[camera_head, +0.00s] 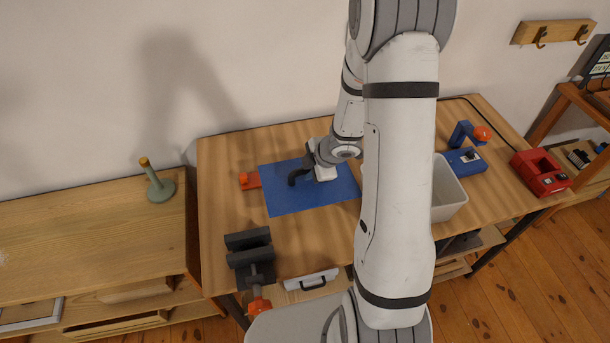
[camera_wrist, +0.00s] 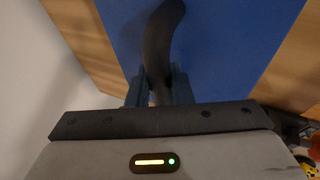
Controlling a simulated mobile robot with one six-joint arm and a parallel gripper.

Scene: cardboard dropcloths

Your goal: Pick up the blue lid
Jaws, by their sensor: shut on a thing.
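My gripper (camera_head: 311,162) is over a flat blue mat (camera_head: 283,198) on the wooden table. In the wrist view my gripper (camera_wrist: 159,76) is shut on a dark curved object (camera_wrist: 162,38), which sits between its two fingers. This dark object (camera_head: 297,178) also shows in the head view, over the mat. Whether it touches the mat I cannot tell. I cannot make out a separate blue lid; the blue mat (camera_wrist: 215,50) fills the background of the wrist view.
A white bin (camera_head: 449,190) stands right of my arm. A small orange-red item (camera_head: 249,181) lies left of the mat. A dark vise (camera_head: 250,256) is at the front left edge.

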